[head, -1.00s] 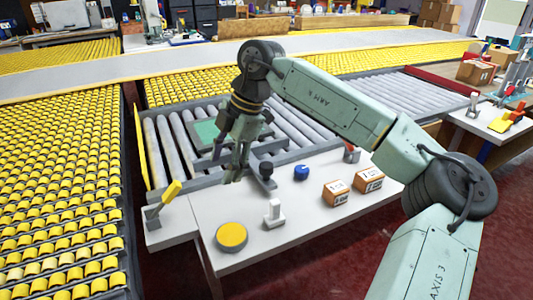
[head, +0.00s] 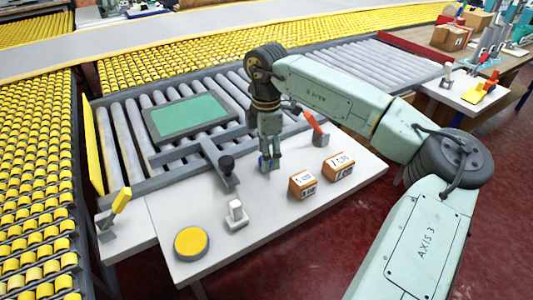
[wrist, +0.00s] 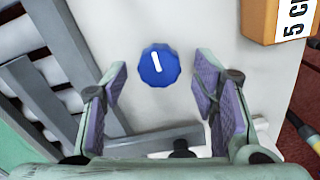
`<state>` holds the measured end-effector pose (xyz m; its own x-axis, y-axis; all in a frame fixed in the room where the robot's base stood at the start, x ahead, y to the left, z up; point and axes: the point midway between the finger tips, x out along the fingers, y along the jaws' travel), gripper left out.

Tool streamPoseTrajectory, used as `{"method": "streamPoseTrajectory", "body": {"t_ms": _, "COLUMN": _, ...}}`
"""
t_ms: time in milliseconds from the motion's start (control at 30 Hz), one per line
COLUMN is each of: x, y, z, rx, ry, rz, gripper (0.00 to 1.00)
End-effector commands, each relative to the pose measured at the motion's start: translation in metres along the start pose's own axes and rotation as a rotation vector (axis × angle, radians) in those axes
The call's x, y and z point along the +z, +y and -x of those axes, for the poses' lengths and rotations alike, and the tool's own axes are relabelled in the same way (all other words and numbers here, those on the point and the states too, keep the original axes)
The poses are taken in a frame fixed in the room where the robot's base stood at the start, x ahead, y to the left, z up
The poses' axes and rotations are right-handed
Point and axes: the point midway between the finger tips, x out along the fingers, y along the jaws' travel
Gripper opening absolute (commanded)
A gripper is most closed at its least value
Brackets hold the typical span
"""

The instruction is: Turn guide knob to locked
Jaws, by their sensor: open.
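A round blue knob (wrist: 159,66) with a white pointer line sits on the white table top. In the wrist view its line runs nearly up and down, leaning slightly left at the top. No lock marking is readable beside it. My gripper (wrist: 160,100) is open and empty, with one purple-lined finger on each side of the view and the knob between and ahead of them. In the head view my gripper (head: 268,165) points down over the knob and mostly hides it. A black knob (head: 226,163) stands on the grey guide bar (head: 215,155) to its left.
Two orange boxes (head: 302,183) stand right of my gripper. A red-handled lever (head: 314,122) is behind them. A white switch block (head: 236,214) and a yellow disc (head: 191,243) are at the front left. Rollers carry a green-topped panel (head: 190,115).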

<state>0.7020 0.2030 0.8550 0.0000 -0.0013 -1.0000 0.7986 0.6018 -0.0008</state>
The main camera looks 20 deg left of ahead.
Motion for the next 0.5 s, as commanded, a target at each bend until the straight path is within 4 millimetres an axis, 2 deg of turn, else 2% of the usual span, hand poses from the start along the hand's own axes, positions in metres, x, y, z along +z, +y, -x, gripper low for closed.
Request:
{"method": "streamPoseTrajectory", "body": {"t_ms": 200, "x": 0.000, "y": 0.000, "z": -0.016, "rx": 0.000, "ry": 0.001, "rz": 0.000, "gripper": 0.54}}
{"method": "streamPoseTrajectory", "body": {"t_ms": 500, "x": 0.000, "y": 0.000, "z": -0.018, "rx": 0.000, "ry": 0.000, "rz": 0.000, "gripper": 0.52}}
